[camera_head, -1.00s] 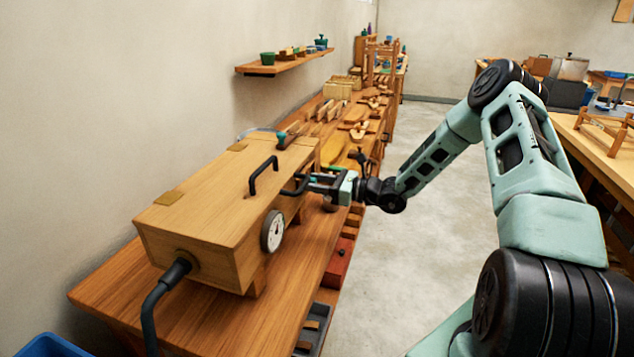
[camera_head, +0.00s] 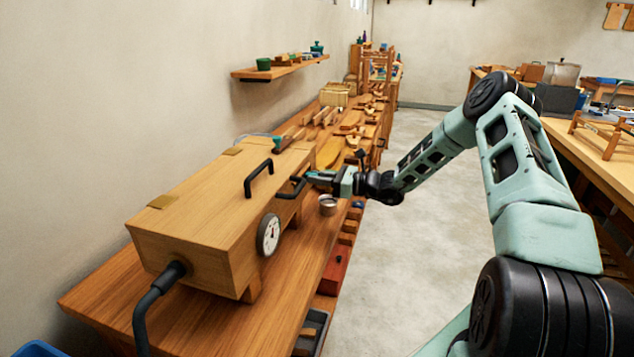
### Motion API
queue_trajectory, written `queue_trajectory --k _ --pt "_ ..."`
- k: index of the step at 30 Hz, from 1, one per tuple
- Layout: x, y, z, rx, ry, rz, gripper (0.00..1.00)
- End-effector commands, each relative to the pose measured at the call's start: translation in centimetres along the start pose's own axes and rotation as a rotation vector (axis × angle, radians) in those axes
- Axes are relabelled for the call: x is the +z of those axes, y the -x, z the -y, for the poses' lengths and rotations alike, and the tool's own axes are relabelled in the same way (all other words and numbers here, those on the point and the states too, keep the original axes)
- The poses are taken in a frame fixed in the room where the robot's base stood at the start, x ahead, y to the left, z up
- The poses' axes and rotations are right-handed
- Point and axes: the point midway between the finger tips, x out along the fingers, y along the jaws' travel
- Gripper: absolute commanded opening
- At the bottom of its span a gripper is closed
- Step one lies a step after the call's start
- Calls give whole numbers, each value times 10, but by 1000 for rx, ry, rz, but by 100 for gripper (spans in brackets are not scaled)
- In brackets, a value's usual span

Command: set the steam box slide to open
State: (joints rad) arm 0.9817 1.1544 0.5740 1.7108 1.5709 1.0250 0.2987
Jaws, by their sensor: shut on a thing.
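The steam box (camera_head: 205,205) is a long wooden box on the bench, with a black handle on its lid and a dial gauge (camera_head: 268,235) on its front side. A second black bar handle (camera_head: 291,188) stands out from the front side, towards the far end. My gripper (camera_head: 309,180) is at this side handle, shut on its outer part. The jaws hide some of the handle. I cannot make out a separate slide plate or its open or shut marking from here.
A dark hose (camera_head: 155,298) enters the near end of the box. A small metal cup (camera_head: 327,206) stands on the bench just below my gripper. Wooden parts and tools crowd the bench (camera_head: 185,318) beyond. The floor aisle (camera_head: 405,270) is clear.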

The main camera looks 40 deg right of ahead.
Motion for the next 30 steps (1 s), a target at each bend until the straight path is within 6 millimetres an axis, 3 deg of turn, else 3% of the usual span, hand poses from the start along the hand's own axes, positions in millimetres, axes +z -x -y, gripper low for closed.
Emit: queue_trajectory --k 2,3,5,6,17,23,30 --pt "1 1 4 -11 2 -1 0" --pt "1 2 5 -11 2 -1 22" --pt "1 2 5 -12 3 -1 39" --pt "1 1 5 -11 3 -1 42" --pt "0 7 3 -8 2 -1 42" --pt "-2 41 4 -12 2 -1 42" --pt "-2 98 3 -12 2 -2 42"
